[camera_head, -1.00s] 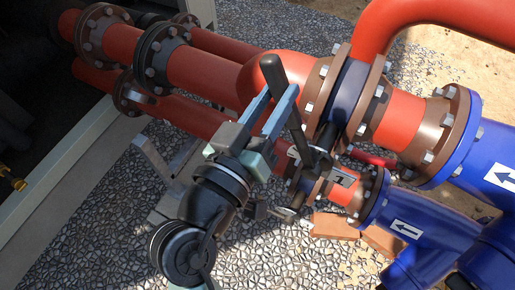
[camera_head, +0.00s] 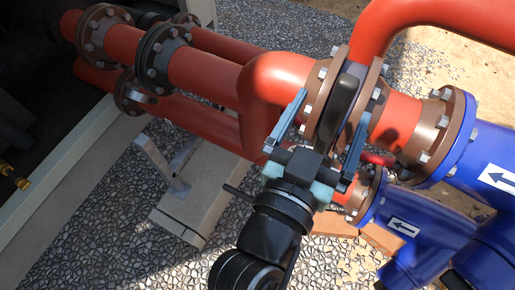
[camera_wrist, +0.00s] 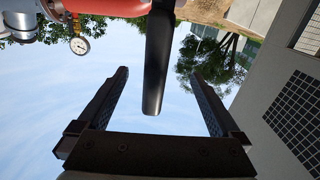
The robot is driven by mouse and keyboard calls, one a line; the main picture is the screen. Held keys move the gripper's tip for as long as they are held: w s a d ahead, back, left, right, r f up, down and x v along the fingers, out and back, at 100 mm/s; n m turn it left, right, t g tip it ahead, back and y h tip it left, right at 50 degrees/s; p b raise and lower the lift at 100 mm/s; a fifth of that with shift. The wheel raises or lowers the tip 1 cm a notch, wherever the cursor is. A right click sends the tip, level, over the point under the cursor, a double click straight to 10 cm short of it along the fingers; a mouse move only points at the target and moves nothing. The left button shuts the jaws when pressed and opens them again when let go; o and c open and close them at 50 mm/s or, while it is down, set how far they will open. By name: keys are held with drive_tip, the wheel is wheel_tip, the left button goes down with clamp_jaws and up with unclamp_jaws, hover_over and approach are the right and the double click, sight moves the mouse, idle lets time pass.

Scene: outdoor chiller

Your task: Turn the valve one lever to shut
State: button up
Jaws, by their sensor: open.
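The black valve lever (camera_head: 340,100) stands in front of the upper flanged pipe joint in the head view. My gripper (camera_head: 333,107) is open, with one finger on each side of the lever. In the wrist view the lever (camera_wrist: 158,62) hangs down from the top between the fingers of my gripper (camera_wrist: 160,71). A gap shows on both sides, and neither finger touches it there. The lever's lower part and pivot are hidden behind my gripper in the head view. The plate marked 1 is not visible now.
Red pipes (camera_head: 207,72) with bolted flanges run behind and left. Blue pipes with white arrows (camera_head: 404,228) lie to the right. A concrete block with a metal bracket (camera_head: 160,165) stands on the pebbled ground at left. A gauge (camera_wrist: 79,45) shows in the wrist view.

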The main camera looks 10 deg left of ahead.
drive_tip(key=shift+s+r+p, duration=0.1)
drive_tip(key=shift+s+p, duration=0.15)
drive_tip(key=shift+p, duration=0.1)
drive_tip(key=p+v, duration=0.4)
drive_tip(key=v, duration=0.2)
drive_tip(key=shift+s+a, duration=0.15)
drive_tip(key=shift+s, duration=0.1)
